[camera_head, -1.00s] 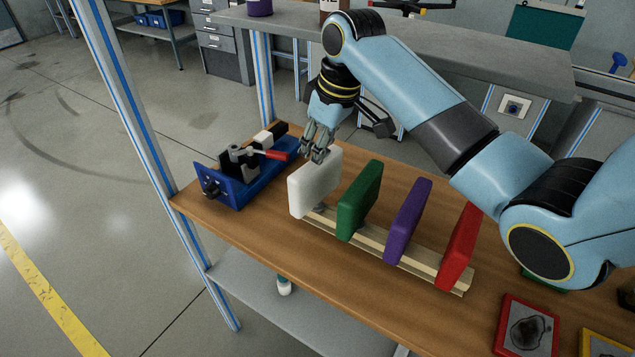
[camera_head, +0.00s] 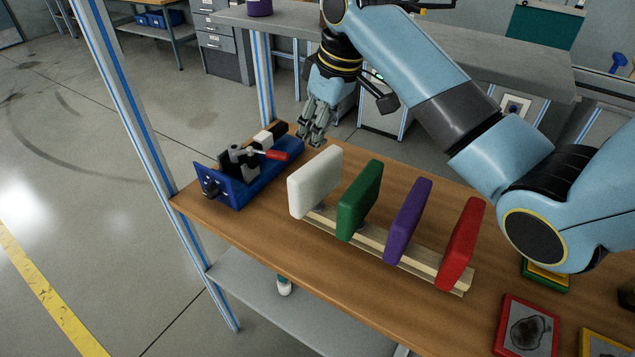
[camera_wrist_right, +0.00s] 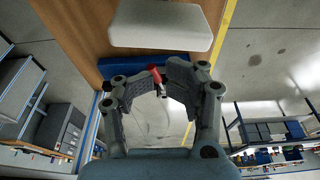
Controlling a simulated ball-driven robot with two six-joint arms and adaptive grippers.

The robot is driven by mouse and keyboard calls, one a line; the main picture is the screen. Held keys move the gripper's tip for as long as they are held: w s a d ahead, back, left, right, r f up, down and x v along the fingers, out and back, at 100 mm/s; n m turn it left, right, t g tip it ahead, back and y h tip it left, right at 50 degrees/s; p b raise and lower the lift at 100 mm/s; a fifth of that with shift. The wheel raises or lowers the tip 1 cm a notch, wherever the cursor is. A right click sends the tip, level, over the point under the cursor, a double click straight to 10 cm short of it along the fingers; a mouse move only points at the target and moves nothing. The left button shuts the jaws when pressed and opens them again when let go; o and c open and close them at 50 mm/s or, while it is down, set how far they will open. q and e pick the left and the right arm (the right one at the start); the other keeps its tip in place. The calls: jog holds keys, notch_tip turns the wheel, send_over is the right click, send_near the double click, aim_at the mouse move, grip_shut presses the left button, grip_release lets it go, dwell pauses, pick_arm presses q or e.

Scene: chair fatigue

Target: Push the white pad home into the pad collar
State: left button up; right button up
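The white pad (camera_head: 314,183) stands upright at the left end of a wooden rack on the table; it also shows at the top of the right wrist view (camera_wrist_right: 160,25). My right gripper (camera_head: 311,138) is above and behind the pad, apart from it. Its fingers are spread with nothing between them in the right wrist view (camera_wrist_right: 160,88). A blue fixture (camera_head: 262,184) with black blocks and a red-handled clamp (camera_head: 277,155) lies left of the pad. I cannot make out which part is the pad collar. My left gripper is not in view.
Green (camera_head: 359,200), purple (camera_head: 408,221) and red (camera_head: 461,245) pads stand in a row on the wooden rack (camera_head: 340,226). A red-framed plate (camera_head: 525,326) lies at the front right. A blue-striped post (camera_head: 140,110) rises beside the table's left corner.

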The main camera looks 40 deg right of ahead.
jog(key=o, duration=0.6)
jog(key=v, duration=0.7)
jog(key=shift+r, duration=0.2)
jog(key=shift+s, duration=0.1)
